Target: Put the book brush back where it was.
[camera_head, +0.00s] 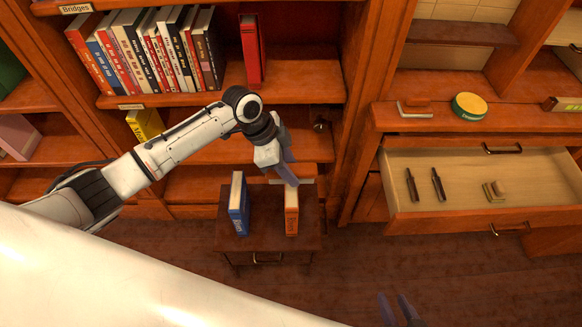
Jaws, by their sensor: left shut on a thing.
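My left gripper (289,172) reaches in from the left, above the small dark side table (262,231). It is shut on what looks like the book brush (306,181), a flat thing with an orange-brown top and a pale lower edge. The fingers hide part of it. It is just above and behind an upright orange book (292,222); I cannot tell whether they touch. My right gripper (398,311) shows at the bottom edge, fingers apart, with nothing visible between them.
A blue book (238,205) stands on the side table. At right, an open drawer (540,165) holds two dark slim things and a small block. A green-yellow tin (469,106) and a brown block on a pale pad (414,108) sit on the ledge above. Bookshelves stand behind.

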